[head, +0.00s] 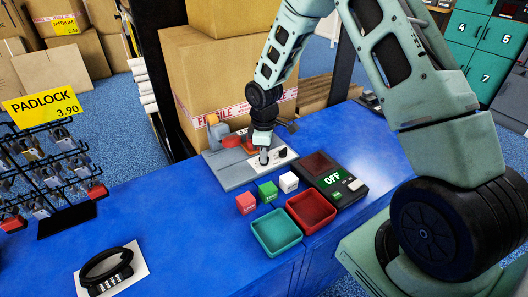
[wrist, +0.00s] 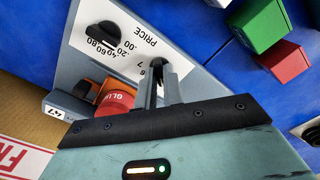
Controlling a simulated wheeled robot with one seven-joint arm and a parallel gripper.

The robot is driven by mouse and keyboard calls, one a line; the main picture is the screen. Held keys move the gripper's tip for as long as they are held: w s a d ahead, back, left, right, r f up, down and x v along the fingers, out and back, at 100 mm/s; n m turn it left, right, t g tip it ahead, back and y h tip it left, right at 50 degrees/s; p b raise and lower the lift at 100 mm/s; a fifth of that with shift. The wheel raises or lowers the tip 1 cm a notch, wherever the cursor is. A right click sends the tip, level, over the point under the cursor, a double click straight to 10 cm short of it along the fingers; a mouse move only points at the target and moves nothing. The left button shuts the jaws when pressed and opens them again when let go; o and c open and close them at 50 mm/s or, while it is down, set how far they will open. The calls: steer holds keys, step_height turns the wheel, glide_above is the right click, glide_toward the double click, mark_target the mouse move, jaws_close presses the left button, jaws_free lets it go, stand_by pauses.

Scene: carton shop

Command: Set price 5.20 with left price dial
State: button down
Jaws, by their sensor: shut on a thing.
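The price panel (head: 274,163) is a white plate marked PRICE on the grey device, and it also shows upside down in the wrist view (wrist: 130,18). It has two dark dials. My gripper (head: 264,152) is shut on the left price dial (wrist: 157,65), with both fingers pointing down onto it. Digits such as 6 and 7 show beside that dial; its pointer is hidden by the fingers. The right dial (head: 283,154), with marks from .00 to .80, stands free and also shows in the wrist view (wrist: 100,38). Its exact setting is hard to read.
White, green and red blocks (head: 267,191) stand in front of the device. Teal and red trays (head: 275,232) and a dark unit reading OFF (head: 333,178) are nearby. Cartons (head: 222,75) stand behind. A padlock rack (head: 50,165) is left. The blue counter (head: 165,220) is clear mid-left.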

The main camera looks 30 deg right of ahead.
steer(key=m+p, duration=0.1)
steer(key=m, duration=0.4)
steer(key=shift+m, duration=2.4)
steer(key=c, duration=1.5)
jaws_free()
steer(key=shift+r, duration=0.1)
step_height(320, 180, up, 17)
steer(key=shift+r, duration=0.15)
